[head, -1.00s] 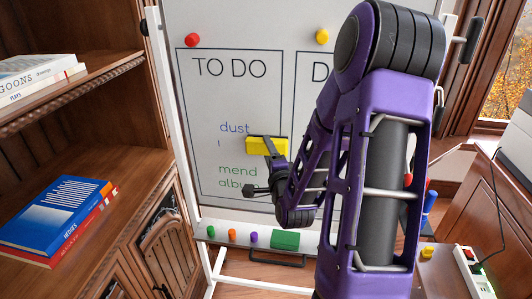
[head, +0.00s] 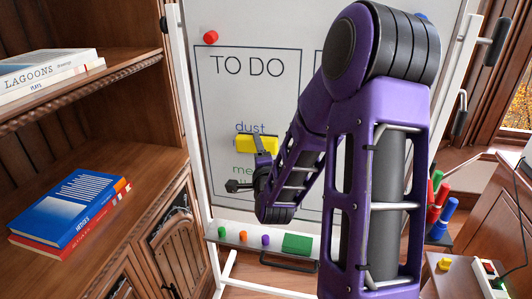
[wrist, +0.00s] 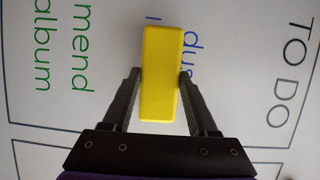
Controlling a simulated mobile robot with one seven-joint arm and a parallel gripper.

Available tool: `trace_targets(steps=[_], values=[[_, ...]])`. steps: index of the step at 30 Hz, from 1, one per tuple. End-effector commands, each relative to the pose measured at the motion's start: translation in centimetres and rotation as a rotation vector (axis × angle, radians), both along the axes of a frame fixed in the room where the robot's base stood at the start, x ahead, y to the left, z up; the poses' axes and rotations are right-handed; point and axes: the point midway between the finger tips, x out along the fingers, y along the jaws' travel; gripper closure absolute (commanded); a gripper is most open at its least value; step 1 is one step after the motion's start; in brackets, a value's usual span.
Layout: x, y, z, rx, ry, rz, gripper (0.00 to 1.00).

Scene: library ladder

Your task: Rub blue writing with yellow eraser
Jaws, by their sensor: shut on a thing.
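The yellow eraser (head: 229,145) is held by my gripper (head: 261,150) in front of the whiteboard (head: 290,110). In the wrist view my gripper (wrist: 160,75) is shut on the middle of the eraser (wrist: 160,100), with a finger on each side. The blue word "dust" (head: 250,127) shows just above the eraser; in the wrist view its first letters (wrist: 189,42) show beside it. A small blue stroke (wrist: 150,18) shows past the eraser's end; the rest of that line is hidden. I cannot tell whether the eraser touches the board.
Green writing (wrist: 80,50) is below the blue lines. A tray (head: 265,251) under the board holds a green block (head: 297,243) and small coloured pieces. A wooden bookshelf (head: 80,140) with books stands close on the left; a desk (head: 455,285) is at the right.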

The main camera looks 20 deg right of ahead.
Motion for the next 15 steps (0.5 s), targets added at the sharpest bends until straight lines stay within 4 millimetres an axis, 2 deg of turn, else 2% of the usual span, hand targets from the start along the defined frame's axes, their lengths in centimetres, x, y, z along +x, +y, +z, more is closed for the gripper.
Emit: trace_targets(steps=[8,15], values=[[0.7,0.8,0.0,-0.001,-0.002,0.000,0.85],[1.9,2.6,0.1,0.000,-0.002,0.001,0.85]])
